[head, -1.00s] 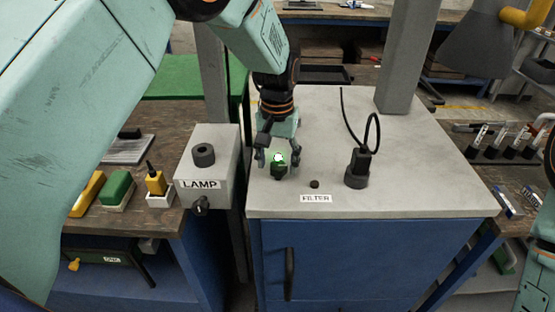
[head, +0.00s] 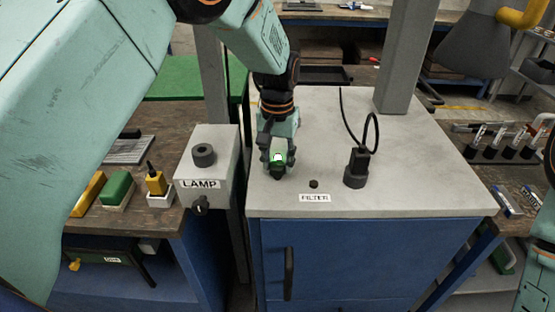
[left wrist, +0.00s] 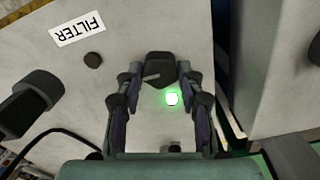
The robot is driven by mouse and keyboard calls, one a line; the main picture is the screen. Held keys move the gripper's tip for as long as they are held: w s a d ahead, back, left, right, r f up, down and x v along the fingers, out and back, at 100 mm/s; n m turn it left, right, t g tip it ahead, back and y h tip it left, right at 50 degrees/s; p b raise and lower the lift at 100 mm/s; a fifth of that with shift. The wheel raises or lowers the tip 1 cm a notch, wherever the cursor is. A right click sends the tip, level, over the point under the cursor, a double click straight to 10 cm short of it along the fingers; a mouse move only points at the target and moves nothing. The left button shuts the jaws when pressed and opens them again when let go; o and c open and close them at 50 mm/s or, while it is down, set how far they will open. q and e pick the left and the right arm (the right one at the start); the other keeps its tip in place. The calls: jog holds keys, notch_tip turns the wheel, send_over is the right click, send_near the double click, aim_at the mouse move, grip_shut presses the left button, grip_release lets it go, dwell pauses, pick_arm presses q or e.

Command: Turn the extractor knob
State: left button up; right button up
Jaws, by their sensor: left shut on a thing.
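The dark knob (head: 277,174) sits on the grey top of the blue cabinet, close to its left front corner. In the left wrist view the same dark knob (left wrist: 161,66) shows a pale pointer line. My left gripper (head: 278,165) points down over the cabinet top and is shut on the knob, with one finger on each side. In the left wrist view the left gripper (left wrist: 160,78) has its fingertips against the knob's sides. A lit green lamp (left wrist: 172,99) glows between the fingers, beside the knob. My right gripper is out of view.
A small dark button (head: 314,184) stands behind the FILTER label (head: 315,198). A black plug with a cable (head: 357,168) stands to its right. The grey LAMP box (head: 208,170) is left of the cabinet. A grey post (head: 407,60) rises at the back.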

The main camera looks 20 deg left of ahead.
pick_arm(q)
jog(key=n+p, duration=0.3)
jog(key=shift+r, duration=0.2)
jog(key=n+p, duration=0.2)
jog(key=n, duration=0.2)
jog(key=shift+n, duration=0.4)
jog(key=n+p, duration=0.1)
jog(key=n, duration=0.3)
jog(key=shift+f+n, duration=0.1)
jog(key=shift+n, duration=0.2)
jog(key=n, duration=0.5)
jog(key=shift+p, duration=0.4)
jog(key=shift+w+n, duration=0.1)
jog(key=shift+n, duration=0.3)
jog(key=o, duration=1.2)
